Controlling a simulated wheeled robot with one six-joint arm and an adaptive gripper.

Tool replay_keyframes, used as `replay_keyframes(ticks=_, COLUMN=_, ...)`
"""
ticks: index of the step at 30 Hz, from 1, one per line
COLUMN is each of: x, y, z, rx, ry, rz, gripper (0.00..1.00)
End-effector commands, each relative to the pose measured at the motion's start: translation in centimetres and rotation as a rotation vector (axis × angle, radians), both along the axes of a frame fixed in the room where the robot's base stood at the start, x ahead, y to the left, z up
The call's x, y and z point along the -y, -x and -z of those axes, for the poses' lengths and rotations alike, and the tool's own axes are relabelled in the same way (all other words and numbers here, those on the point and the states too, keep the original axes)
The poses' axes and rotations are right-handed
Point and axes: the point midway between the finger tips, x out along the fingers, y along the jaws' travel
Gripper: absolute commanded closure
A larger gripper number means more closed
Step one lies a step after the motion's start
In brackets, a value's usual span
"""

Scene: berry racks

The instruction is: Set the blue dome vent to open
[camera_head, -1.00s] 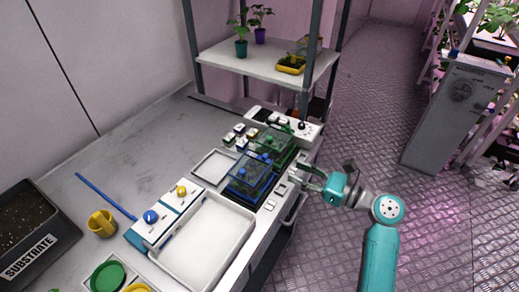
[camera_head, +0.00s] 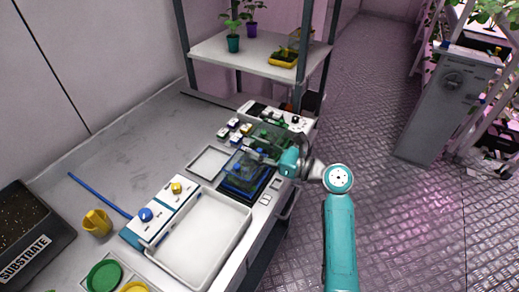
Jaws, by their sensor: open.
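The blue dome (camera_head: 243,178) is a clear cover on a blue base, on the bench right of the middle. Small blue parts show on its top, and one of them, likely the vent (camera_head: 261,153), sits close to my fingers. Whether the vent is open or closed is too small to tell. My gripper (camera_head: 256,148) is open and reaches left over the far edge of the blue dome, beside the green dome (camera_head: 268,136). I cannot tell whether a finger touches the vent.
A white tray (camera_head: 247,222) and a panel with a blue knob (camera_head: 146,214) and a yellow knob (camera_head: 176,188) lie nearer. A smaller tray (camera_head: 196,168) is left of the domes. A shelf (camera_head: 225,55) with potted plants stands behind.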

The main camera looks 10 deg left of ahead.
Motion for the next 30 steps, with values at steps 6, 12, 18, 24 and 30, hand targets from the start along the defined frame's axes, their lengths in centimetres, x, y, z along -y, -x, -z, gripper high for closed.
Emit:
replay_keyframes(ticks=6, x=-0.1, y=0.0, z=0.0, rx=0.000, ry=0.000, rz=0.001, gripper=0.58)
replay_keyframes(ticks=12, x=-0.1, y=0.0, z=0.0, rx=0.000, ry=0.000, rz=0.000, gripper=0.96)
replay_keyframes(ticks=18, x=-0.1, y=0.0, z=0.0, rx=0.000, ry=0.000, rz=0.000, gripper=1.00)
replay_keyframes(ticks=24, x=-1.2, y=-0.5, z=-0.1, rx=0.000, ry=-0.001, rz=-0.002, gripper=1.00)
replay_keyframes(ticks=30, x=-3.7, y=-1.3, z=0.0, rx=0.000, ry=0.000, rz=-0.002, gripper=1.00)
